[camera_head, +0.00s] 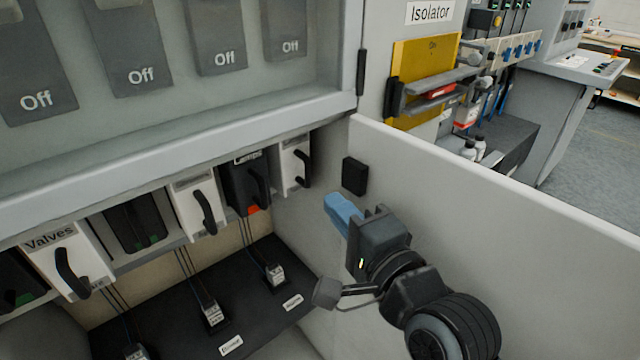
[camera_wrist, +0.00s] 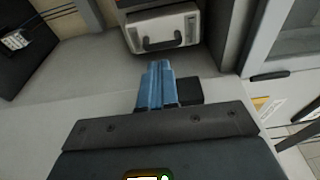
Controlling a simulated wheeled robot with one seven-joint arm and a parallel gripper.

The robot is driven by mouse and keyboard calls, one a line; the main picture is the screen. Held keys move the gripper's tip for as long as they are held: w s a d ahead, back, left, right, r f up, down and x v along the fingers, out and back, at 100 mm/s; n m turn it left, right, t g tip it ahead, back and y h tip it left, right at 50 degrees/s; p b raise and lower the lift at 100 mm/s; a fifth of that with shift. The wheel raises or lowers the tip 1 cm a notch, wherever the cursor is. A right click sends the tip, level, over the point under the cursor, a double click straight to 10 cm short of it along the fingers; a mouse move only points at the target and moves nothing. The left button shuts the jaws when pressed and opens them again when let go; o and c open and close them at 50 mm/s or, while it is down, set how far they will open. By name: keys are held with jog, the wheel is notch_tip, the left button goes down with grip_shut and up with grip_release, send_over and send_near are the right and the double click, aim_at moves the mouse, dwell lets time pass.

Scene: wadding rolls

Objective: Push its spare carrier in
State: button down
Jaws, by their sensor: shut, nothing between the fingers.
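A row of carriers with black handles hangs under the cabinet's ledge. A white carrier reads "Valves" (camera_head: 62,260); another white carrier (camera_head: 190,208) is further right. A dark carrier (camera_head: 243,185), apparently reading "Lamps", shows orange-red at its lower edge. A white carrier (camera_head: 292,165) sits at the row's right end, and it seems to be the one ahead in the wrist view (camera_wrist: 185,22). The frames do not show which is the spare. My gripper (camera_head: 338,210) has blue fingers, shut and empty, to the right of the row and apart from it; they also show in the wrist view (camera_wrist: 157,85).
Dark positions with green marks (camera_head: 135,225) lie between the white carriers. A pale panel (camera_head: 480,230) with a black block (camera_head: 354,175) stands close behind my gripper. Small labelled plugs with wires (camera_head: 274,275) stand on the dark shelf below.

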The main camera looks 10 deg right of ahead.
aim_at(297, 167)
jog(key=x, duration=0.6)
jog(key=shift+a+p+x, duration=0.2)
jog(key=shift+p+x, duration=0.15)
jog(key=shift+x, duration=0.6)
jog(key=shift+a+p+x, duration=0.2)
jog(key=shift+p+x, duration=0.1)
jog(key=shift+x, duration=0.7)
jog(key=shift+s+r, duration=0.1)
jog(key=shift+s, duration=0.05)
